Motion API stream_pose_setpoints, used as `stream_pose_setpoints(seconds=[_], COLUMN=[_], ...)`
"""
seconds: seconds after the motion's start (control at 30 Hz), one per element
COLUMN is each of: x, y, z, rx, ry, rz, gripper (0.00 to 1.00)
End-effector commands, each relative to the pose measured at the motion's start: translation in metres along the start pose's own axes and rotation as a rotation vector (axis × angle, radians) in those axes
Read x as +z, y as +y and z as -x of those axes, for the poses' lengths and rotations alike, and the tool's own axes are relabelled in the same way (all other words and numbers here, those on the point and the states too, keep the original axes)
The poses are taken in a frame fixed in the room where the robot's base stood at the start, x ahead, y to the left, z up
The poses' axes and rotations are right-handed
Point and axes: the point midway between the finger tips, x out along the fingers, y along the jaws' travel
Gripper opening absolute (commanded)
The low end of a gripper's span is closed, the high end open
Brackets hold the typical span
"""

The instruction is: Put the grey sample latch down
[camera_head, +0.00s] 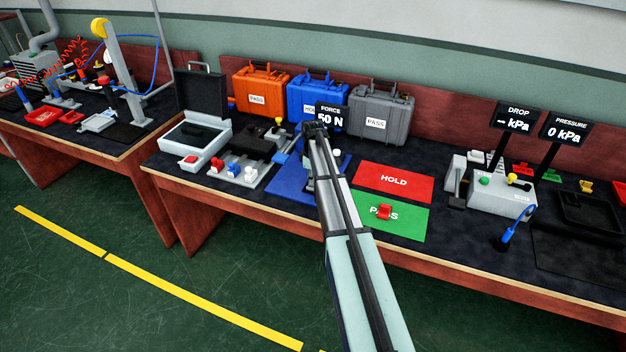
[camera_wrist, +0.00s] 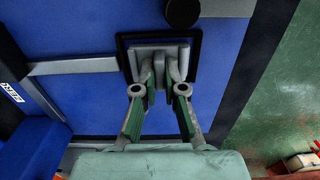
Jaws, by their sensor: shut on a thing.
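In the wrist view, my gripper (camera_wrist: 160,82) is shut on the grey sample latch (camera_wrist: 160,56). The latch is a small pale grey stepped block. It lies within a black square outline (camera_wrist: 122,42) on a blue surface (camera_wrist: 90,22); I cannot tell whether it touches that surface. In the head view, my arm reaches over the blue mat (camera_head: 287,188), and the gripper's fingers and the latch are hidden.
A round black knob (camera_wrist: 182,12) is close to the latch. On the bench, a red HOLD mat (camera_head: 372,176) and a green PASS mat (camera_head: 405,221) with a red part (camera_head: 384,212) lie right of my arm. Orange (camera_head: 261,88), blue (camera_head: 305,88) and grey (camera_head: 385,108) cases stand behind.

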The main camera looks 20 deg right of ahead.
Motion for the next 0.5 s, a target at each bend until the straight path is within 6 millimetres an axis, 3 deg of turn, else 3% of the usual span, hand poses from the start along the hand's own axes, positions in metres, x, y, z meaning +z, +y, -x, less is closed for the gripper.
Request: stream_pose_setpoints(seconds=[0.03, 0.1, 0.5], x=[0.0, 0.0, 0.0], y=[0.0, 0.0, 0.0002], z=[-0.0022, -0.0013, 0.0025], rx=[0.0, 0.0, 0.0], ry=[0.0, 0.0, 0.0], rz=[0.0, 0.0, 0.0], gripper=[0.0, 0.34, 0.34])
